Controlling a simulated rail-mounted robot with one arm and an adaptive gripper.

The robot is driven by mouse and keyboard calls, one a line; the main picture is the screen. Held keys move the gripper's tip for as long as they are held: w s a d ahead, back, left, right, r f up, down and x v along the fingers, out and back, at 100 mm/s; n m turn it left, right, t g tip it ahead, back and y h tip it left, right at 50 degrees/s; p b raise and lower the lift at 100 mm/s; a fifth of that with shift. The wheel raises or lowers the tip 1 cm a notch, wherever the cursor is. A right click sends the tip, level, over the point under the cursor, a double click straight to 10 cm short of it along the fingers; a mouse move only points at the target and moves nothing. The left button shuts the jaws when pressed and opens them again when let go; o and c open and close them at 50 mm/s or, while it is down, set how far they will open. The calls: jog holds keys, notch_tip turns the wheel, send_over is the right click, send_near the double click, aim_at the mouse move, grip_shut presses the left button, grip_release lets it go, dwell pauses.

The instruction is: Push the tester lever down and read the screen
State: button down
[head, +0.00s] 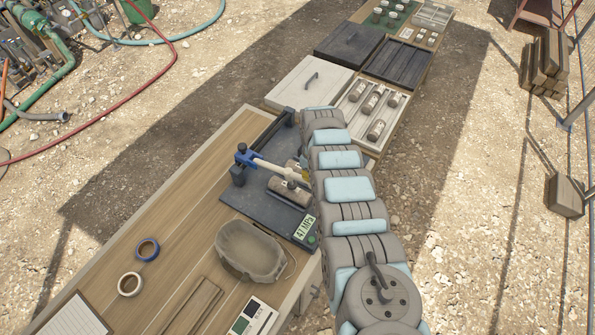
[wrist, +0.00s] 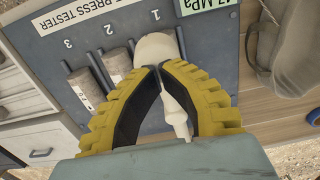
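The press tester (head: 262,198) is a dark slate board on the wooden table, marked PRESS TESTER in the wrist view (wrist: 60,50). Its cream lever (head: 272,167) runs from a blue pivot (head: 245,157) down towards my gripper. The pale green screen (head: 304,227) reads 47 MPa; part of it shows in the wrist view (wrist: 207,5). My gripper (wrist: 160,68) has yellow fingers with dark pads, their tips together at the lever's pale round end (wrist: 155,47). The lever's shaft shows in the gap behind the tips. My arm hides much of the gripper in the head view.
Grey cylinders (wrist: 86,88) lie by marks 2 and 3 on the tester. A tray of cylinders (head: 352,116) and a white lidded box (head: 300,88) stand beyond.

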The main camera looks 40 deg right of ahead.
notch_tip(320, 180, up, 9)
jog(key=p, duration=0.6)
jog(key=shift+w+a+f+p, duration=0.2)
jog(key=shift+w+p, duration=0.1)
jog(key=shift+p, duration=0.1)
dwell(0.3)
